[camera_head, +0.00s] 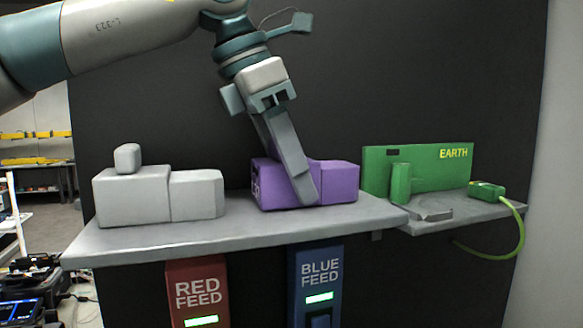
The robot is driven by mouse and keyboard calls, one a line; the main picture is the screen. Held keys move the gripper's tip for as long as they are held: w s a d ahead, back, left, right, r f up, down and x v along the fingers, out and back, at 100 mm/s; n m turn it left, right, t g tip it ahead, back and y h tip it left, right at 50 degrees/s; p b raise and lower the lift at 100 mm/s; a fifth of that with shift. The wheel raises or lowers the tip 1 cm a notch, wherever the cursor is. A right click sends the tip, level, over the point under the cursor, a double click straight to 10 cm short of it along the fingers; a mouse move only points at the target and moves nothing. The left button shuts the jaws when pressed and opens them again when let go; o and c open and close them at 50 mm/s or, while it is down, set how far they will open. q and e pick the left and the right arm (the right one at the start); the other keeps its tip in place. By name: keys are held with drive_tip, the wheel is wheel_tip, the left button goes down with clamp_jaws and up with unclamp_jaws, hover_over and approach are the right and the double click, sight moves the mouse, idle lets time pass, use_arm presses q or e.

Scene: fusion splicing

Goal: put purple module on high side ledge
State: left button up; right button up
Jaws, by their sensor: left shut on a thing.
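The purple module (338,182) is a blocky piece with faint lettering on its left end. It is at the grey ledge (215,236), right of the middle, and appears upright and level. I cannot tell whether it rests fully on the ledge or is just above it. My left gripper (303,193) reaches down from above, with its fingers shut on the purple module. The near finger crosses the front of the module and hides part of it. My right gripper is not in view.
A grey block module (130,195) stands on the ledge's left part. On the right, a green EARTH panel (420,168) with a green post stands by a lower ledge, with a green cable plug (486,190). Red feed (197,292) and blue feed (318,275) units hang below.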

use_arm(q)
drive_tip(key=shift+d, duration=0.1)
drive_tip(key=shift+f, duration=0.15)
drive_tip(key=o, duration=1.1)
drive_tip(key=shift+o, duration=0.5)
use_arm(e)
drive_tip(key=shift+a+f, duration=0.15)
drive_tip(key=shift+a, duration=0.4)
use_arm(q)
drive_tip(key=shift+r, duration=0.2)
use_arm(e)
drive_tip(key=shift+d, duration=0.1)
use_arm(q)
drive_tip(key=shift+r, duration=0.1)
